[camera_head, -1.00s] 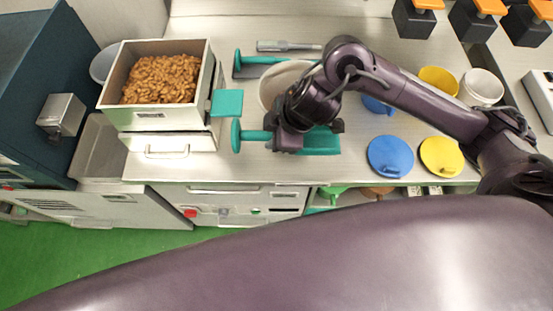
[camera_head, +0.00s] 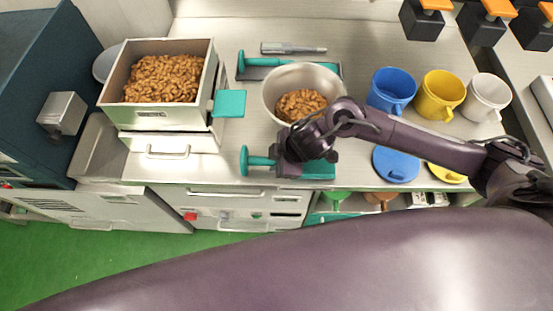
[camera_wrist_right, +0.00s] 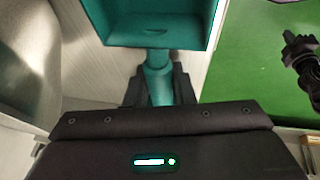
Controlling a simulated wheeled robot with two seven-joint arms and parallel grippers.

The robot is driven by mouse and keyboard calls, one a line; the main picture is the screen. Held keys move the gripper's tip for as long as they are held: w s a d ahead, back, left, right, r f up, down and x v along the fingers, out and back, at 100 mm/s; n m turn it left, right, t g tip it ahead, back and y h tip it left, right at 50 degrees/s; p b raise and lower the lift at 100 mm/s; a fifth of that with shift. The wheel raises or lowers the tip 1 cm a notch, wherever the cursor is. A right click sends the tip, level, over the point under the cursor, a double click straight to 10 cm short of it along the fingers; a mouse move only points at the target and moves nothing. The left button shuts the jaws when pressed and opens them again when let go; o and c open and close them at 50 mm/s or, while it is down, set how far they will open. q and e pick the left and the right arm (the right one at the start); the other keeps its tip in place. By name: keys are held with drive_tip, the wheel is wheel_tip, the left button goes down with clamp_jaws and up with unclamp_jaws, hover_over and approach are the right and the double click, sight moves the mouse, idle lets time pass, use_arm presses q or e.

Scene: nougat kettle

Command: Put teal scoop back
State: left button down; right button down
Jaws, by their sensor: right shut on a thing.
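The teal scoop (camera_head: 320,170) is at the front of the steel counter, its bin to the right and its knob-ended handle to the left. My right gripper (camera_head: 290,163) is shut on its handle. In the right wrist view the teal scoop (camera_wrist_right: 150,25) has its bin ahead of my right gripper (camera_wrist_right: 159,90), whose dark fingers clasp the handle. I cannot tell whether the scoop touches the counter. A second teal-handled tool (camera_head: 262,62) lies at the back on a dark holder, partly hidden by the bowl.
A metal bowl (camera_head: 277,92) of nuts stands just behind my right gripper. A steel bin (camera_head: 150,117) of nuts is at left. Blue (camera_head: 392,88), yellow (camera_head: 443,95) and white (camera_head: 487,95) cups stand right. A blue lid (camera_head: 394,165) lies right of the scoop, partly under my arm.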

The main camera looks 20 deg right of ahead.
drive_tip(key=c, duration=1.2)
unclamp_jaws()
drive_tip(key=shift+f, duration=0.1)
drive_tip(key=shift+c, duration=0.2)
drive_tip(key=shift+r, duration=0.3)
drive_tip(key=p+v, duration=0.1)
drive_tip(key=v, duration=1)
drive_tip(key=shift+s+r, duration=0.15)
drive_tip(key=shift+r, duration=0.2)
drive_tip(key=shift+d, duration=0.15)
